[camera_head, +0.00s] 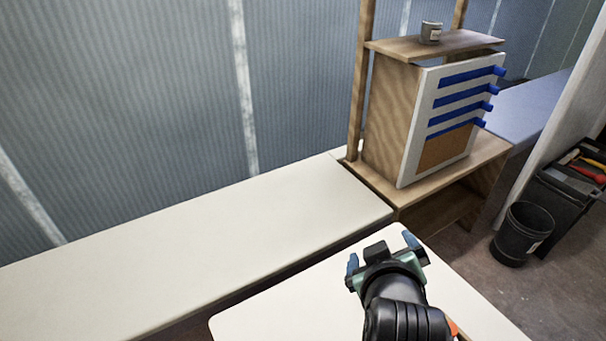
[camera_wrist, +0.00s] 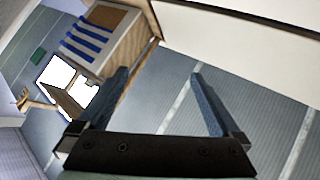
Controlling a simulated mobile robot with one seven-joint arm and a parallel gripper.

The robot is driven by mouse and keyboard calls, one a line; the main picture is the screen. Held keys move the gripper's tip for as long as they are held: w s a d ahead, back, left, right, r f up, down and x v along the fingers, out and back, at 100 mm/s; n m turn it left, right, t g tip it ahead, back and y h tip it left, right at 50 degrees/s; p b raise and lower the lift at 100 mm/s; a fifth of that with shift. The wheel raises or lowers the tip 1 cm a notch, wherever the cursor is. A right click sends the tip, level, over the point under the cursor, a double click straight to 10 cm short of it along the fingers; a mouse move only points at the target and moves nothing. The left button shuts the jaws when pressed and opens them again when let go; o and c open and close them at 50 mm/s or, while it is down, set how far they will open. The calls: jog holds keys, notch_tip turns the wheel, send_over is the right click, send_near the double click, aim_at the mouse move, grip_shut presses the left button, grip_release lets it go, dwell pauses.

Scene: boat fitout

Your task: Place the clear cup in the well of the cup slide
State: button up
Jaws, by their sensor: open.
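My gripper (camera_head: 382,251) is open and empty above the white table in the foreground. In the wrist view my gripper (camera_wrist: 159,76) shows its two blue fingers spread apart with nothing between them. I cannot make out a clear cup in either view. I cannot pick out a cup slide or its well for certain. A small grey cup-like container (camera_head: 431,32) with a pale label stands upright on the wooden shelf over the cabinet, far from my gripper. It looks opaque.
A wooden cabinet (camera_head: 388,120) with a white front and several blue bars (camera_head: 465,75) stands beyond the long white bench (camera_head: 190,240). The foreground table (camera_head: 265,315) looks bare. A black bin (camera_head: 520,235) and a dark toolbox (camera_head: 570,195) stand at right.

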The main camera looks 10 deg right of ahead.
jog(key=w+a+r+m+t, duration=0.1)
jog(key=w+a+r+t, duration=0.15)
jog(key=r, duration=0.65)
jog(key=w+a+r+t, duration=0.1)
jog(key=a+r+t, duration=0.3)
jog(key=r, duration=0.5)
jog(key=s+a+r+t+y, duration=0.1)
jog(key=s+a+r+t, duration=0.2)
jog(key=r, duration=0.5)
jog(key=s+a+r+m+t+y, duration=0.1)
jog(key=s+a+r+t, duration=0.3)
jog(key=r, duration=0.5)
jog(key=s+a+r+t+y, duration=0.1)
jog(key=s+a+r+t, duration=0.2)
jog(key=r, duration=0.5)
jog(key=shift+s+a+r+m+y, duration=0.35)
jog(key=shift+s+a, duration=0.25)
jog(key=shift+s, duration=0.2)
jog(key=shift+f, duration=0.1)
